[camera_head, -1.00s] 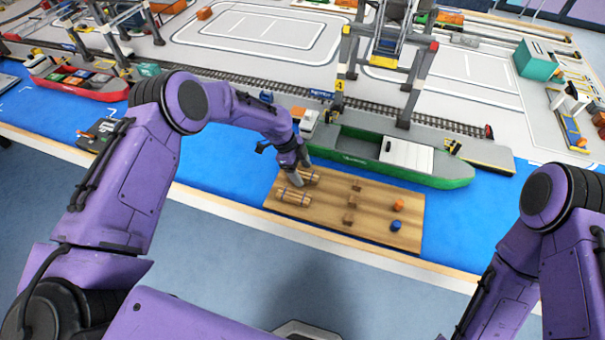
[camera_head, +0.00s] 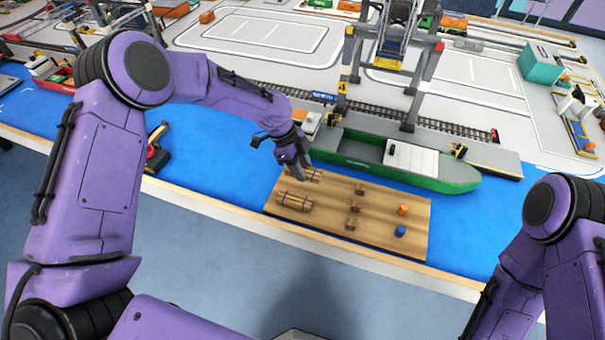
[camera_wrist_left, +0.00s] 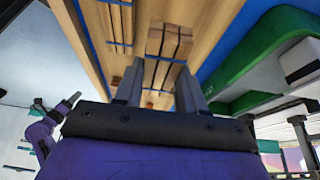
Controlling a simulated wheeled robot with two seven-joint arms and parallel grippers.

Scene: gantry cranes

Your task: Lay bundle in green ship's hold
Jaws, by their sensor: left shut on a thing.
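My left gripper (camera_head: 303,176) is shut on a bundle (camera_head: 316,175) of wooden pieces at the far left corner of the wooden board. In the left wrist view, the fingers (camera_wrist_left: 158,88) stand on either side of the bundle (camera_wrist_left: 168,43), which has a blue strap. I cannot tell whether it is clear of the board. A second strapped bundle (camera_head: 294,201) lies nearer me. The green ship (camera_head: 445,184) lies beyond the board, its open hold (camera_head: 358,149) left of a white cover (camera_head: 409,157). In the wrist view, a small purple arm with a grey tip, likely my right gripper (camera_wrist_left: 72,101), shows at left.
The board (camera_head: 335,215) also bears small brown blocks (camera_head: 354,208), an orange piece (camera_head: 403,210) and a blue piece (camera_head: 399,231). A gantry crane (camera_head: 412,85) straddles the rails and quay behind the ship.

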